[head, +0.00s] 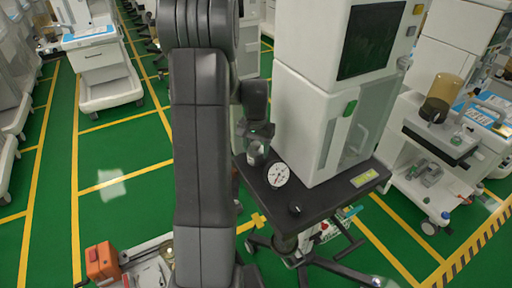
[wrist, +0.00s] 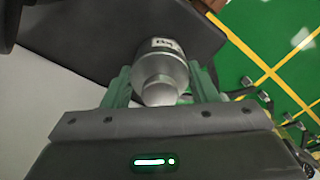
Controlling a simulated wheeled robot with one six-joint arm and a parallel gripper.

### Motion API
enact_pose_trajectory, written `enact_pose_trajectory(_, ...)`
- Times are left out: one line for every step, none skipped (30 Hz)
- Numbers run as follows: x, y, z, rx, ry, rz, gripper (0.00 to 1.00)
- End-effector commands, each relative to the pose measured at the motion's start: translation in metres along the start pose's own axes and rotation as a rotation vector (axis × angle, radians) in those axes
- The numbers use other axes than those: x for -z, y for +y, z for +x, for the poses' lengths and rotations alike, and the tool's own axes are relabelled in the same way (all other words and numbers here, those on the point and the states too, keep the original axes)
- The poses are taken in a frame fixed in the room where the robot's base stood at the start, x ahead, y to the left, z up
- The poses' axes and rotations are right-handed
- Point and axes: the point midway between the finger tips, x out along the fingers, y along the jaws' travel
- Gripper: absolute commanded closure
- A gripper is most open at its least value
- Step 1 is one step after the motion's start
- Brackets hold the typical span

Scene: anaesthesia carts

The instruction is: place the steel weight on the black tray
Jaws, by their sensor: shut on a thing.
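My gripper (head: 258,138) is shut on the steel weight (head: 256,155), a shiny metal cylinder. In the wrist view the steel weight (wrist: 160,62) sits between the two green-grey fingers of my gripper (wrist: 162,85), with its narrower rounded end toward my palm. The black tray (head: 318,196) is the dark flat top of the cart, in the middle of the head view. The weight is at the tray's far left part. The dark tray surface (wrist: 95,25) also shows behind the weight in the wrist view. I cannot tell whether the weight touches it.
A white machine (head: 320,120) with a dark screen stands on the tray's back part. Another cart (head: 440,150) stands at right.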

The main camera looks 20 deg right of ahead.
Motion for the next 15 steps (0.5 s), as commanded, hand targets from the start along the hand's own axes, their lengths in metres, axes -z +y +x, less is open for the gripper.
enact_pose_trajectory(-0.0001, 0.0, 0.0007, 0.0, 0.0, 0.0, 0.41)
enact_pose_trajectory(-0.0001, 0.0, 0.0005, 0.0, 0.0, 0.0, 0.35)
enact_pose_trajectory(-0.0001, 0.0001, 0.0005, 0.0, 0.0, 0.0, 0.28)
enact_pose_trajectory(-0.0001, 0.0001, 0.0006, 0.0, 0.0, 0.0, 0.25)
enact_pose_trajectory(-0.0001, 0.0001, 0.0005, 0.0, 0.0, 0.0, 0.25)
enact_pose_trajectory(-0.0001, 0.0001, 0.0005, 0.0, 0.0, 0.0, 0.25)
enact_pose_trajectory(-0.0001, 0.0001, 0.0005, 0.0, 0.0, 0.0, 0.25)
enact_pose_trajectory(-0.0001, 0.0001, 0.0005, 0.0, 0.0, 0.0, 0.25)
enact_pose_trajectory(-0.0001, 0.0, 0.0005, 0.0, 0.0, 0.0, 0.25)
enact_pose_trajectory(-0.0001, 0.0, 0.0004, 0.0, 0.0, 0.0, 0.25)
enact_pose_trajectory(-0.0001, 0.0, 0.0003, 0.0, 0.0, 0.0, 0.25)
enact_pose_trajectory(-0.0001, 0.0, -0.0004, 0.0, 0.0, 0.0, 0.25)
enact_pose_trajectory(-0.0001, 0.0, -0.0015, 0.0, 0.0, 0.0, 0.25)
enact_pose_trajectory(0.0, 0.0, -0.0031, 0.0, 0.0, 0.0, 0.25)
enact_pose_trajectory(0.0004, -0.0001, -0.0054, 0.001, 0.002, 0.0, 0.25)
